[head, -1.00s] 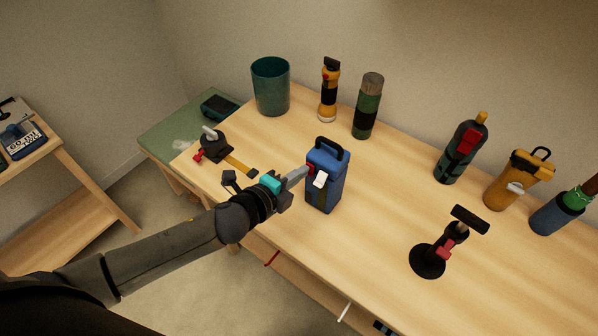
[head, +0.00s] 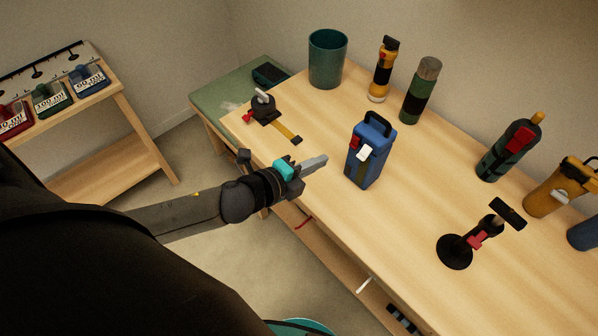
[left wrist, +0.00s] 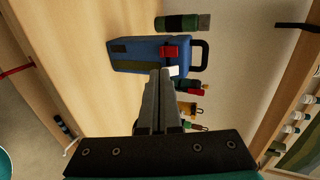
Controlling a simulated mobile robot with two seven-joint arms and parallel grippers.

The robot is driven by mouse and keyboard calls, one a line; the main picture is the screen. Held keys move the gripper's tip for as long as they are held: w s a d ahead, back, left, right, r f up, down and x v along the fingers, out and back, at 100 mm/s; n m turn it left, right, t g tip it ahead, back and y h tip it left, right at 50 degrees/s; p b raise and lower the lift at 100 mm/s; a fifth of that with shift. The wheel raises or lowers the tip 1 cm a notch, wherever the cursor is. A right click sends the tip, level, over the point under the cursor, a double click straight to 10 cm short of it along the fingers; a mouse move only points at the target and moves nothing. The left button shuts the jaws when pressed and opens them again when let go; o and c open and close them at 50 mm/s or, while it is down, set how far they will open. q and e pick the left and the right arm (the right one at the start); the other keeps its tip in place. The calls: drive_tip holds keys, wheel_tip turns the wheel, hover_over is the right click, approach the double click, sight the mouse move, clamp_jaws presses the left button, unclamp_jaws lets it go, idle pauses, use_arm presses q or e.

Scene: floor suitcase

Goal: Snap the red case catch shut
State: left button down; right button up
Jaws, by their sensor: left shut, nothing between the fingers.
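A blue case (head: 379,139) with a black top handle stands upright on the wooden table. The red catch (head: 354,142) is high on its front, beside a white catch (head: 363,153). The left wrist view shows the case (left wrist: 133,48) sideways, with the red catch (left wrist: 170,52) lying close against its front. I cannot tell whether it is fully latched. My left gripper (head: 322,161) is shut and empty, apart from the case and to its left. Its fingers (left wrist: 160,76) point toward the case front in the wrist view. My right gripper is not in view.
A black clamp-like tool with a yellow strip (head: 287,131) lies to the left of the case. A teal bin (head: 327,60), yellow flashlight (head: 381,72) and green flask (head: 420,92) stand behind. A black stand (head: 455,251) is at right. Table around the case is clear.

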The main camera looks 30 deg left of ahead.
use_arm(q)
drive_tip(key=v, duration=0.5)
drive_tip(key=shift+s+f, duration=0.2)
drive_tip(key=shift+f, duration=0.2)
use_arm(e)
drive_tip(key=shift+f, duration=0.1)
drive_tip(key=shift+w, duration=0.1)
